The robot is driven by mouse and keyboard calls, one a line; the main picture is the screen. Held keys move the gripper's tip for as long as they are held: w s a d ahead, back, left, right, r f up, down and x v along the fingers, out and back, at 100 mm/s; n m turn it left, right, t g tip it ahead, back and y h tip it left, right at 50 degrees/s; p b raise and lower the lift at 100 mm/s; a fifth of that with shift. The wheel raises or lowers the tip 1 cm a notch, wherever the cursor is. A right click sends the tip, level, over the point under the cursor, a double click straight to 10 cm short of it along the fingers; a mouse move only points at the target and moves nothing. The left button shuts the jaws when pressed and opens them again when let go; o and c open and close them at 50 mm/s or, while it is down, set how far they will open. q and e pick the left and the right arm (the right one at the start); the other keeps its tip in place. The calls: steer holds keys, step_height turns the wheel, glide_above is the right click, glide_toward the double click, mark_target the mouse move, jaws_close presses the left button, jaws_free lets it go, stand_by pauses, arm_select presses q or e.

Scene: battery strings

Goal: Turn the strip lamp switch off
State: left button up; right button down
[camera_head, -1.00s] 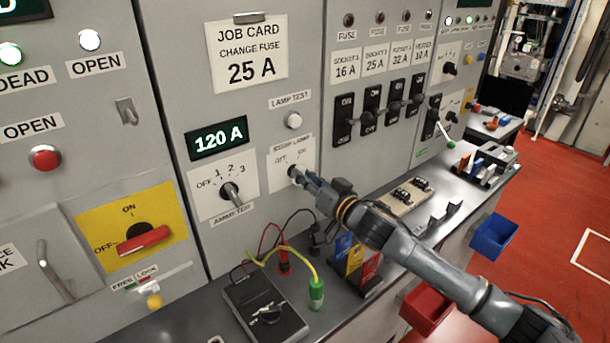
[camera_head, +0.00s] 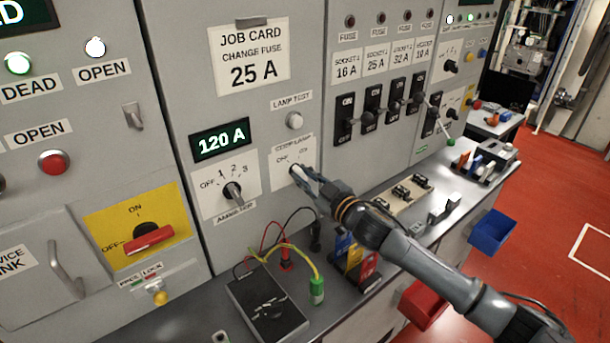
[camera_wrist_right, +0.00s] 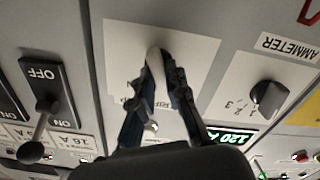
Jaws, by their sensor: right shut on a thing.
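The strip lamp switch sits on a white plate (camera_head: 280,158) marked OFF and ON, on the grey panel right of the ammeter dial. My right gripper (camera_head: 299,174) is at this plate, its fingers shut on the switch knob (camera_wrist_right: 154,60). In the right wrist view the two fingertips (camera_wrist_right: 157,68) close around the pale knob in front of the white plate (camera_wrist_right: 200,50). The fingers hide part of the knob and plate lettering, so I cannot tell which mark the knob points to. My left gripper is not in view.
The ammeter knob (camera_head: 232,190) is left of the plate, the lamp test button (camera_head: 294,120) above it. Black fuse switches (camera_head: 371,110) stand to the right.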

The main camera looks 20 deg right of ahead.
steer(key=shift+n, duration=0.4)
steer(key=c, duration=1.3)
jaws_free()
steer(key=shift+c, duration=0.2)
steer(key=shift+s, duration=0.1)
steer(key=shift+s+d, duration=0.1)
steer(key=shift+s, duration=0.2)
steer(key=v, duration=1.1)
steer(key=shift+s, duration=0.1)
